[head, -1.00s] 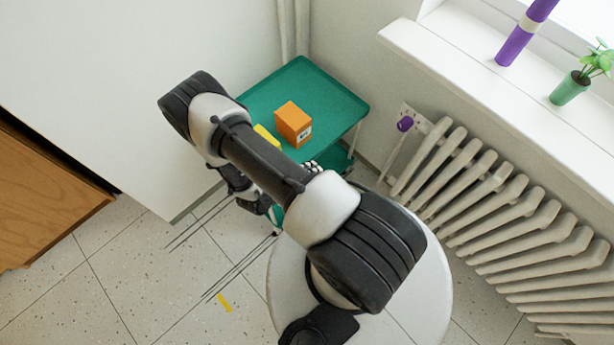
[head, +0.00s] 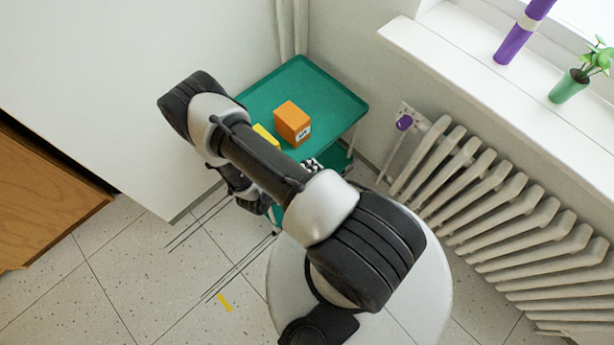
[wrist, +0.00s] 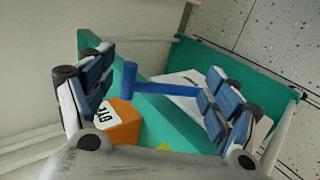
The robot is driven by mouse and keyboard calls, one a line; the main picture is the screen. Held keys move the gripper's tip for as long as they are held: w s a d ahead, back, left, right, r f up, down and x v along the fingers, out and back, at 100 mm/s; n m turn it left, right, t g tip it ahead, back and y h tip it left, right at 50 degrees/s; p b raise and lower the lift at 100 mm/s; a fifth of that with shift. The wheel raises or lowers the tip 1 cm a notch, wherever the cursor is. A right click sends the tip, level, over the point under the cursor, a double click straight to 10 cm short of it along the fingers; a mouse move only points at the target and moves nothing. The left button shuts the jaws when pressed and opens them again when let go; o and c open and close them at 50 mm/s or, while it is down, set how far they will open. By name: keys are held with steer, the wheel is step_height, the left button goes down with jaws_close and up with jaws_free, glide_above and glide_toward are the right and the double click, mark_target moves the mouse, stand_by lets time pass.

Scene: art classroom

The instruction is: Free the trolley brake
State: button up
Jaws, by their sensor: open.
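The trolley has a green upper tray (head: 335,92) and stands in the corner; its green surfaces also fill much of the wrist view (wrist: 170,125). A blue T-shaped lever (wrist: 165,88), which looks like the brake handle, shows in the wrist view. My gripper (wrist: 160,84) is open, with blue-padded fingers on either side of the lever in the picture. The lever's right end reaches the right finger's outline; I cannot tell whether they touch. In the head view my arm hides most of the gripper and the lever.
An orange box (head: 292,123) and a yellow item (head: 265,134) are on the tray. A radiator (head: 480,205) with a purple valve knob (head: 404,123) stands to the right, under a sill with a plant (head: 582,75). A wooden cabinet (head: 45,195) is at left. Floor between is open.

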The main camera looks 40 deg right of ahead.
steer(key=shift+o, duration=0.3)
steer(key=shift+w+r, duration=0.1)
steer(key=v, duration=1.2)
